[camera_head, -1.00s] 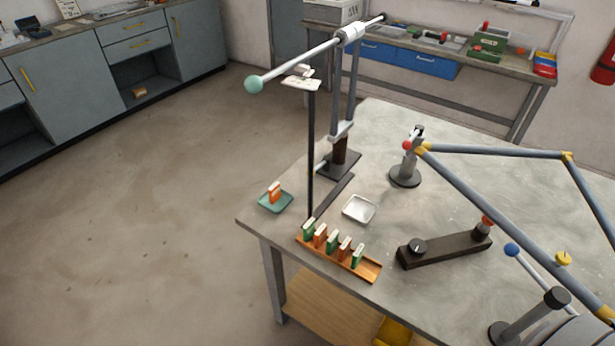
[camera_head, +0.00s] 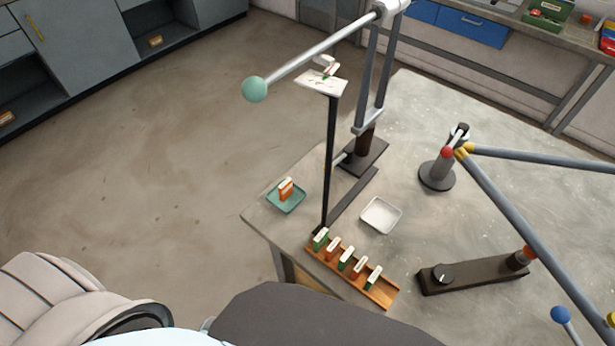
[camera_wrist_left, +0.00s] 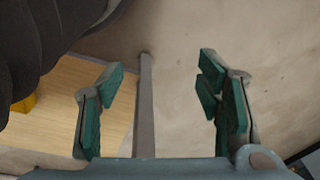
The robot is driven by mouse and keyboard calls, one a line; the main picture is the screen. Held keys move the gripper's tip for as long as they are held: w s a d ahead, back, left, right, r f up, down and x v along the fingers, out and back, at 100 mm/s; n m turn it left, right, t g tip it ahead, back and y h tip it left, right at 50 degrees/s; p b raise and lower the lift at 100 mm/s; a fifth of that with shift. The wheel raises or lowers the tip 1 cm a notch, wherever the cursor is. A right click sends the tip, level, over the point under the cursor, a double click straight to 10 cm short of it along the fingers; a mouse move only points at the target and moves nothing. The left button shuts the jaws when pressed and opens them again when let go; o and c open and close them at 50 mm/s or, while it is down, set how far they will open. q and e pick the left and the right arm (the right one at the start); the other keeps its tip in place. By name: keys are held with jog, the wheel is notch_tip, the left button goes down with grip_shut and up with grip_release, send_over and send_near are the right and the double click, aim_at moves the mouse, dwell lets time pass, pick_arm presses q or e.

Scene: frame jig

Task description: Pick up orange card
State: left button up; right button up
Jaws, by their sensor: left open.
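An orange card (camera_head: 286,190) with a pale top edge stands in a small teal tray (camera_head: 275,203) at the table's left corner. A wooden rack (camera_head: 381,297) near the front edge holds upright green and orange cards, including an orange card (camera_head: 333,250) and another orange card (camera_head: 359,268). My left gripper (camera_wrist_left: 160,80) is open and empty in the left wrist view. Its teal fingers are apart, with a grey table leg (camera_wrist_left: 145,105) visible behind the gap. No card shows in that view. My left gripper's fingers and my right gripper are not visible in the head view.
An empty white tray (camera_head: 381,215) lies behind the rack. A thin dark post carries a small white plate (camera_head: 322,83) with a small item on it. A rod with a green ball (camera_head: 255,89) extends overhead. A black bar fixture (camera_head: 473,275) stands on the right.

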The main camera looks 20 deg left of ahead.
aim_at(284, 182)
pick_arm(q)
jog(key=w+d+r+n+p, duration=0.1)
jog(key=w+r+p, duration=0.1)
jog(key=w+r, duration=0.6)
jog(key=w+r+n+t+p, duration=0.1)
jog(key=w+r, duration=0.3)
jog(key=r, duration=0.7)
jog(key=w+d+r+n+p, duration=0.1)
jog(key=w+r+p, duration=0.1)
jog(key=w+r, duration=0.6)
jog(key=w+r+n, duration=0.3)
jog(key=w+r, duration=0.1)
jog(key=w+r+n+g, duration=0.1)
jog(key=w+r+n, duration=0.1)
jog(key=w+r, duration=0.2)
jog(key=shift+n, duration=0.4)
jog(key=w+d+r+n+g, duration=0.1)
jog(key=w+r+n, duration=0.3)
jog(key=w+r, duration=0.4)
jog(key=shift+n+h, duration=0.3)
jog(key=shift+h, duration=0.1)
jog(key=f, duration=0.4)
jog(key=s+f+b, duration=0.1)
jog(key=f, duration=0.3)
jog(key=f+b, duration=0.1)
jog(key=f, duration=0.4)
jog(key=shift+s+a+f, duration=0.1)
jog(key=shift+s, duration=0.25)
jog(key=c, duration=1.1)
